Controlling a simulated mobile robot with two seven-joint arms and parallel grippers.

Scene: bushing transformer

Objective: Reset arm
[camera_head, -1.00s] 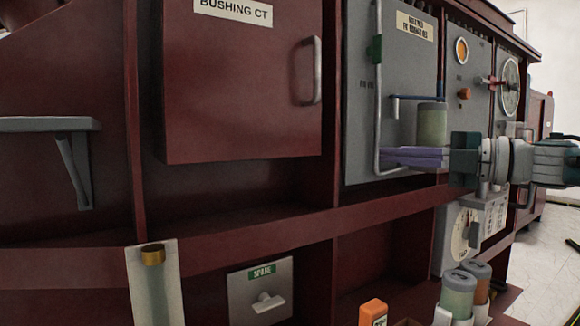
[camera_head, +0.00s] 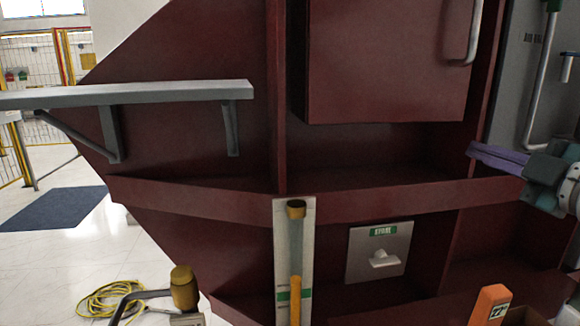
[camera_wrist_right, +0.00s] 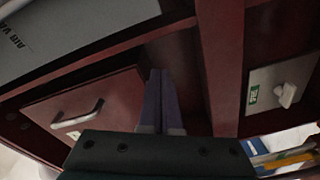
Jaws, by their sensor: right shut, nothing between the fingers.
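My right gripper (camera_head: 497,157) reaches in from the right edge of the head view, with its purple fingers together and pointing left. It is shut and empty, in front of the dark red transformer cabinet (camera_head: 385,60). In the right wrist view the purple fingers (camera_wrist_right: 160,100) lie side by side over the red frame, between the door with the handle (camera_wrist_right: 78,115) and the plate with the white switch (camera_wrist_right: 285,92). My left gripper is not in view.
A grey shelf (camera_head: 130,94) juts out at the left. A gauge tube (camera_head: 295,255) and a SPARE switch plate (camera_head: 379,252) are on the lower front. An orange block (camera_head: 490,305) stands at the lower right. A yellow hose (camera_head: 108,300) lies on the open floor.

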